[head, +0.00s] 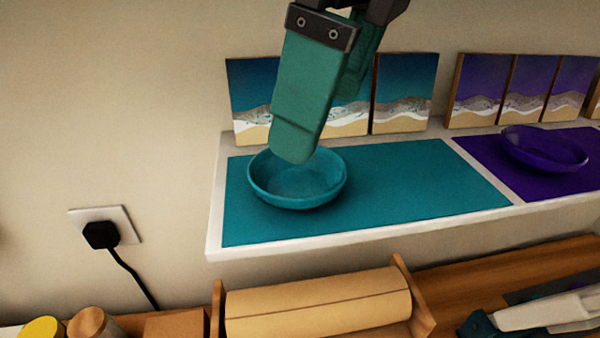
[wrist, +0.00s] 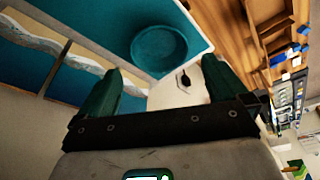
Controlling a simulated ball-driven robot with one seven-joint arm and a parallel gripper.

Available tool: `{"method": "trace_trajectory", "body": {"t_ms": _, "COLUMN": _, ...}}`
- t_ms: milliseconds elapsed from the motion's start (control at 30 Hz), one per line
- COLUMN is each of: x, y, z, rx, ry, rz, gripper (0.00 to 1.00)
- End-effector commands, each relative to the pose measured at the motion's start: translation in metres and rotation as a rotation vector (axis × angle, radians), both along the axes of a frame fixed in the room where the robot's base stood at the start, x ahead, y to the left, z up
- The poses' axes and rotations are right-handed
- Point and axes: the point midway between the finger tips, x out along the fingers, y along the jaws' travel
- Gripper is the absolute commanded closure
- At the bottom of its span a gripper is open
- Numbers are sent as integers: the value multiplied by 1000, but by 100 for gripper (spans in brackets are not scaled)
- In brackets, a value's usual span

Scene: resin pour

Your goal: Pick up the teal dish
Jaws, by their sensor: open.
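The teal dish (head: 297,186) is a shallow round bowl, upright and empty, on a teal mat (head: 410,185) at the left end of a white shelf. My gripper (head: 318,135) has green fingers and hangs above the dish, its near finger covering part of the far rim. In the wrist view the dish (wrist: 159,50) shows beyond and between the two spread fingers of my gripper (wrist: 160,85). The fingers are open and nothing is between them. I cannot tell from the head view how far the fingertips are from the rim.
A purple dish (head: 543,150) sits on a purple mat (head: 480,150) to the right. Ocean-pattern panels (head: 404,92) lean on the wall behind.

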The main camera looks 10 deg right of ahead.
Motion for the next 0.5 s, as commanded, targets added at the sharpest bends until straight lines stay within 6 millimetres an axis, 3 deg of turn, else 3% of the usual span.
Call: {"method": "trace_trajectory", "body": {"t_ms": 500, "x": 13, "y": 13, "z": -55, "rx": 1, "ry": 0, "rz": 0, "gripper": 0}}
